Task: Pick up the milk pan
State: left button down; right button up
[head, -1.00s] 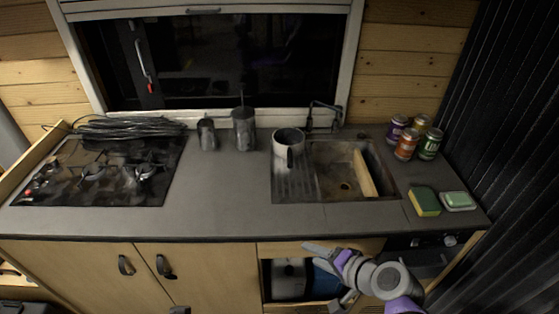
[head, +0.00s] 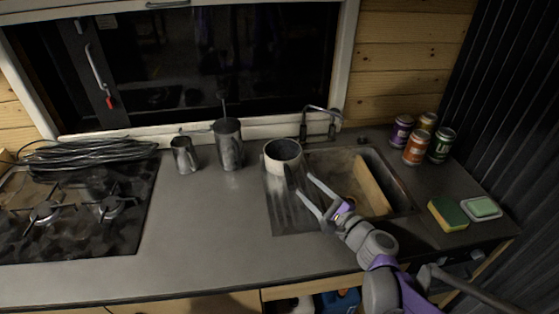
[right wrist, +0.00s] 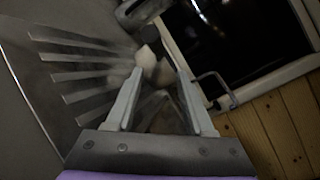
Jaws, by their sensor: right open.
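The milk pan (head: 283,150) is a pale, round pot with a dark inside. It stands upright on the ribbed drainboard left of the sink basin, and its dark handle (head: 290,177) points toward me. My right gripper (head: 305,184) is open and empty, with its fingertips just right of and near the handle; I cannot tell whether they touch it. In the right wrist view the open fingers (right wrist: 160,72) reach over the drainboard, with a pale, unclear shape between and beyond the tips. My left gripper is not in view.
A metal jug (head: 184,155) and a taller metal canister (head: 229,145) stand left of the pan. The tap (head: 321,122) rises behind the sink (head: 333,165). Several cans, a sponge (head: 447,214) and a soap dish (head: 481,208) are right. The counter (head: 195,225) at front left is clear.

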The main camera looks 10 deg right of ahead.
aim_at(290, 170)
jog(key=x, duration=0.9)
jog(key=shift+d+f, duration=0.15)
jog(key=shift+f, duration=0.05)
jog(key=shift+c, duration=0.3)
grip_shut()
dwell(0.9)
